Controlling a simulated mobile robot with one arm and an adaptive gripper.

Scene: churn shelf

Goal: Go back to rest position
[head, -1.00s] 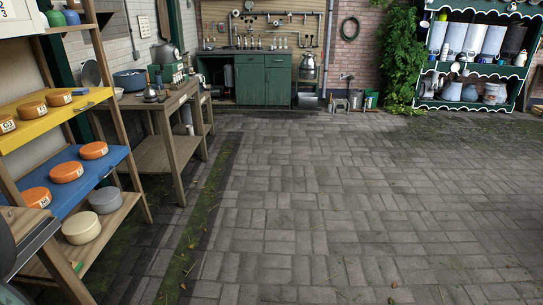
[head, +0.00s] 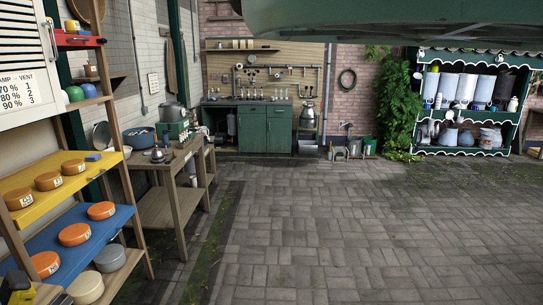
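My gripper is not in view. A large dark green shape (head: 400,22), likely a link of my arm, hangs across the top right of the head view, close to the camera. It hides the upper part of the back wall. I cannot see whether my gripper holds anything.
At left, a wooden rack has a yellow shelf (head: 78,182) and a blue shelf (head: 120,222) with orange wheels. A black and yellow thing (head: 16,287) is at the near left corner. The paved floor (head: 320,235) is clear.

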